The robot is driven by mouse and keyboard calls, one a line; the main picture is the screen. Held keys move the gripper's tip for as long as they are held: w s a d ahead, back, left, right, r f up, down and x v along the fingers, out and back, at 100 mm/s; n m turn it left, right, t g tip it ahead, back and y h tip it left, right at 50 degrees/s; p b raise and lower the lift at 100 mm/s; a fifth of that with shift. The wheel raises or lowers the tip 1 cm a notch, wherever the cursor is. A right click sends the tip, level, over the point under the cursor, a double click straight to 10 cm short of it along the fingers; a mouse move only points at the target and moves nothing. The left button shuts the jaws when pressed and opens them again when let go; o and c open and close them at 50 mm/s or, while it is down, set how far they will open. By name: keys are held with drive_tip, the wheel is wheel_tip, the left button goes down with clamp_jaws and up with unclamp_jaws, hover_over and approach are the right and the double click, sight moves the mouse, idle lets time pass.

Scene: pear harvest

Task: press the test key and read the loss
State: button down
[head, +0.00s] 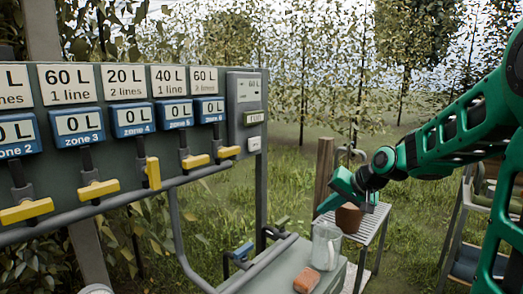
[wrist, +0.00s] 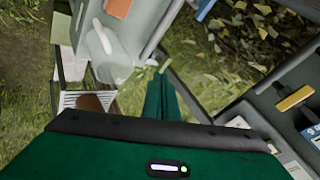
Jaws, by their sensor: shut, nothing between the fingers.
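A grey control unit (head: 239,112) is fixed at the right end of the valve board in the head view. Part of the board shows at the right there.
Blue meters (head: 78,125) read 0 L; the zone 4 yellow handle (head: 153,172) stands upright, the others lie crosswise. A clear jug (head: 326,246) and an orange block (head: 306,280) stand on the bench. A brown pot (head: 348,218) sits on a slatted stand. Grass lies behind.

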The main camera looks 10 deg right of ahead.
sight(256, 145)
drive_tip(key=w+a+r+m+t+y, duration=0.2)
drive_tip(key=w+r+t+y, duration=0.1)
drive_tip(key=w+r, duration=0.3)
drive_tip(key=w+a+r+m+t+y, duration=0.2)
drive_tip(key=w+r, duration=0.4)
drive_tip(key=w, duration=0.5)
drive_tip(key=shift+t+y, duration=0.8)
drive_tip(key=shift+y, duration=0.3)
drive_tip(key=shift+a, duration=0.1)
drive_tip(key=x, duration=1.4)
drive_tip(key=shift+f, duration=0.1)
